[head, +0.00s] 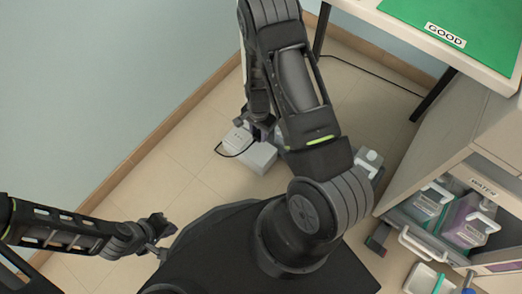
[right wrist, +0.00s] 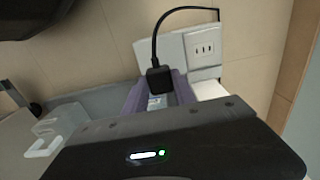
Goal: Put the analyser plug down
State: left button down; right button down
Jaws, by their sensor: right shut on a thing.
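The analyser plug (right wrist: 158,82) is a small black block with a black cable rising from its top and bending right. My right gripper (right wrist: 160,96) is shut on it, with purple finger pads on either side. In the head view, my right gripper (head: 259,132) is low down beside a pale box (head: 252,155) on the floor, and my arm hides part of both. The plug itself is hard to make out there. A white socket plate (right wrist: 204,48) with slots shows behind the plug, apart from it. My left gripper (head: 158,228) is at the lower left, away from these things; its jaws are too small to read.
A cable loop (head: 234,150) lies by the pale box. A shelf unit (head: 440,135) with bottles (head: 470,220) and a WATER label stands at right. A table with a green mat (head: 460,25) marked GOOD is at upper right. The floor (head: 185,165) left of the box is clear.

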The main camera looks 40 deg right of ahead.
jog(key=b, duration=0.2)
send_over(259, 151)
notch_tip(259, 151, down, 6)
jog(key=shift+d+f, duration=0.1)
jog(key=shift+f, duration=0.1)
notch_tip(259, 151, down, 4)
jog(key=shift+r+b, duration=0.15)
jog(key=shift+b, duration=0.95)
jog(key=shift+f+b, duration=0.4)
jog(key=shift+f, duration=0.05)
jog(key=c, duration=1)
grip_release()
